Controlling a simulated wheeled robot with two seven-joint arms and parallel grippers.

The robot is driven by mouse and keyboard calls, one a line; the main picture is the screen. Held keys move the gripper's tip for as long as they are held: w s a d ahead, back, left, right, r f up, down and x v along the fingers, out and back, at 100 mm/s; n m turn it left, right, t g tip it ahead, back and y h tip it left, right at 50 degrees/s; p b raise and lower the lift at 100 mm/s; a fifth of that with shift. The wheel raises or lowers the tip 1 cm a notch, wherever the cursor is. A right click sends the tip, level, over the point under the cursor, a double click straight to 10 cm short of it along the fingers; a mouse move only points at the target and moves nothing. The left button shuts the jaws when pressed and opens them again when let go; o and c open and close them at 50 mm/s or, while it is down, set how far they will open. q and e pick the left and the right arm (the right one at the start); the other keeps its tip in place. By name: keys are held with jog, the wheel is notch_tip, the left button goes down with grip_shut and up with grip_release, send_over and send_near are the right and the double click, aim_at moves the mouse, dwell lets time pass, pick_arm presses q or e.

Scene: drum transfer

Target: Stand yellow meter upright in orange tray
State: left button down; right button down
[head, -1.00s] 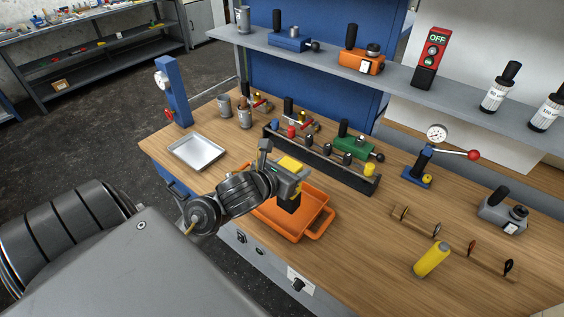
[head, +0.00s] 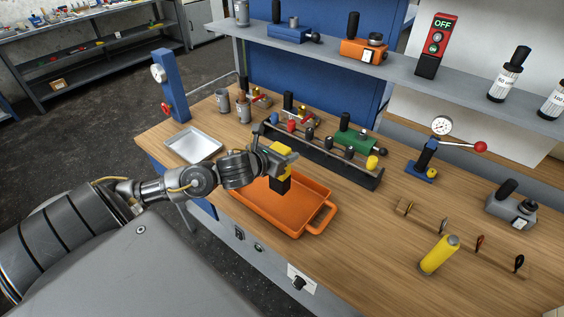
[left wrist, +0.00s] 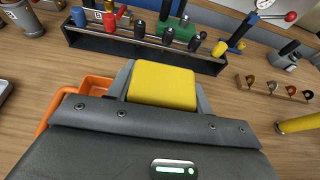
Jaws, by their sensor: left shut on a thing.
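The yellow meter (head: 281,185) is held in my left gripper (head: 279,162), its dark part hanging down and its yellow part between the fingers. It looks about upright, over the back left part of the orange tray (head: 318,188). I cannot tell if its lower end touches the tray floor. In the left wrist view, the yellow face of the meter (left wrist: 162,86) shows between the fingers, and a corner of the orange tray (left wrist: 97,86) shows to the left. The rest of the tray is hidden behind the gripper body. My right gripper is not in view.
A silver tray (head: 193,146) lies left of the orange tray. A dark rack of tools (head: 325,157) stands close behind. A yellow cylinder (head: 439,255) stands at the right, near a wooden strip with hooks (head: 460,240).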

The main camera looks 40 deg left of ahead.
pick_arm(q)
jog(key=shift+w+a+f, duration=0.4)
jog(key=shift+a+f, duration=0.05)
jog(key=shift+f, duration=0.25)
notch_tip(320, 180, down, 4)
jog(key=shift+w+a+r+p, duration=0.15)
jog(key=shift+r+p, duration=0.1)
jog(key=shift+p, duration=0.4)
jog(key=shift+f, duration=0.15)
jog(key=c, duration=0.6)
grip_release()
